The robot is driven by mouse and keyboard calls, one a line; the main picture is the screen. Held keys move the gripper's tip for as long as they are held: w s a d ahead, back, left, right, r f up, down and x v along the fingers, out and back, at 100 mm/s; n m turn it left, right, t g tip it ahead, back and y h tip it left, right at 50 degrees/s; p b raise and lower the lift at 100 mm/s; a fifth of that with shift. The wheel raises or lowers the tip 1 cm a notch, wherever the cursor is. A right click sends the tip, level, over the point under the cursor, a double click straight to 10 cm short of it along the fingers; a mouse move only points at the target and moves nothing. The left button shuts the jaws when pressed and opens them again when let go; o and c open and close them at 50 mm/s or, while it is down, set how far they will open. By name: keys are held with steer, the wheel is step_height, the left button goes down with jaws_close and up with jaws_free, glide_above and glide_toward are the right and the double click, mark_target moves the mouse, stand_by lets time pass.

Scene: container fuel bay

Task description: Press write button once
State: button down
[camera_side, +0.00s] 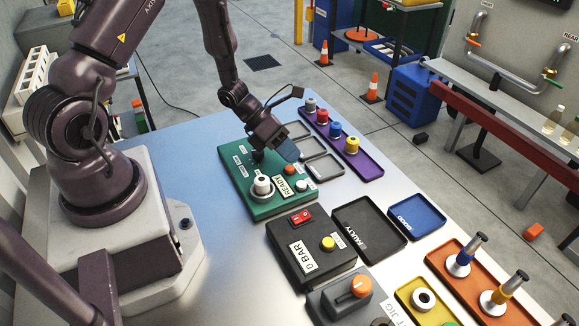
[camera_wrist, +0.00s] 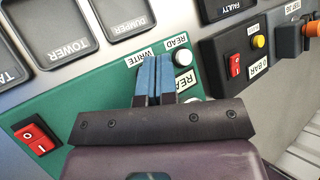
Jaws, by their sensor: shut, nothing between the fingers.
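The green device (camera_side: 283,204) stands on the table in front of my arm, with a READY display (camera_side: 283,191) on top. In the wrist view its panel (camera_wrist: 85,105) carries a WRITE label (camera_wrist: 137,58) and a READ label (camera_wrist: 175,41). A white button (camera_wrist: 183,57) shows beside the READ label. No button shows by the WRITE label; my blue fingers cover that spot. My gripper (camera_side: 288,150) is shut and empty, over the device's far part; its fingertips (camera_wrist: 156,60) lie beside the WRITE label in the wrist view. I cannot tell whether they touch anything.
A red rocker switch (camera_wrist: 37,136) sits on the green panel. A black 0 BAR box (camera_side: 301,262) with a yellow button is close by. Black trays (camera_side: 325,168) and a purple rack (camera_side: 358,163) with several coloured-topped pieces lie beyond. Bare table (camera_side: 178,140) lies left of the device.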

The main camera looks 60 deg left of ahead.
mark_target(289, 166)
steer(key=shift+f, duration=0.1)
steer(key=shift+f, duration=0.3)
steer(key=shift+f, duration=0.4)
stand_by(0.8)
steer(key=shift+r, duration=0.85)
steer(key=shift+r, duration=0.1)
steer(key=shift+r, duration=2.4)
